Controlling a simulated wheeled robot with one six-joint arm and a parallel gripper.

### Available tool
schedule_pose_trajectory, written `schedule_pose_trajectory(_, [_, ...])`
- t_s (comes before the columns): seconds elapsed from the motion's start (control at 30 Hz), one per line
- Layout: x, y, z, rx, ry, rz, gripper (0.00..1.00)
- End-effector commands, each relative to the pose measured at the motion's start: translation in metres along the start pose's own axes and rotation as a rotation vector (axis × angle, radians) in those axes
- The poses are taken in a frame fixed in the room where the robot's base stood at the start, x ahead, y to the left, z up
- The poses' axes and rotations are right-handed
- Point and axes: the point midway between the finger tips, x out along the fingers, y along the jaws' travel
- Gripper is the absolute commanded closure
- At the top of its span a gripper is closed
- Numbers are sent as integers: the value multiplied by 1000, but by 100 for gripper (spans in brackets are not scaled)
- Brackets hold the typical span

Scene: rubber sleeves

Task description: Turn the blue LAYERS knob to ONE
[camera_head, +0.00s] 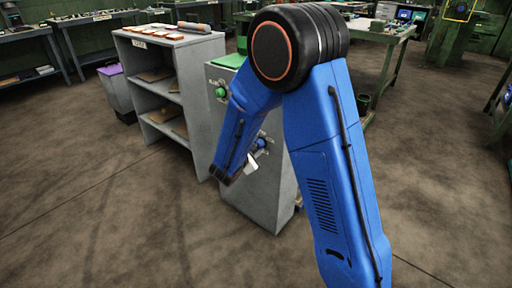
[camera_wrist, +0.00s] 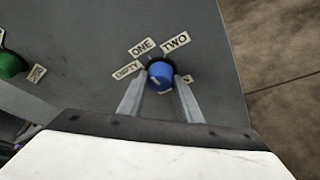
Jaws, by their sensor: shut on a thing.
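The blue LAYERS knob (camera_wrist: 160,74) sits on the grey cabinet front in the wrist view. Labels EMPTY (camera_wrist: 127,70), ONE (camera_wrist: 143,47) and TWO (camera_wrist: 176,42) fan around its upper side, with another small label at its right. A pale mark shows on the knob's face, but I cannot tell which label it points at. My gripper (camera_wrist: 159,84) is shut on the knob, one finger on each side. In the head view the knob (camera_head: 261,143) is partly hidden by my gripper (camera_head: 254,158).
A green knob (camera_wrist: 10,65) is on the same panel at left, also visible in the head view (camera_head: 220,92). A grey shelf unit (camera_head: 193,101) stands close left of the cabinet (camera_head: 282,190). Open floor (camera_head: 120,220) lies in front.

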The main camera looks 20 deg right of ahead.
Motion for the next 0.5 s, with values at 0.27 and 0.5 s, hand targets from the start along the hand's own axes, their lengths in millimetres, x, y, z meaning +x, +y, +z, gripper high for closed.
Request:
schedule_pose_trajectory(0.27, [0,-1,0,44,0,17,91])
schedule_pose_trajectory(0.5, [0,-1,0,47,0,18,91])
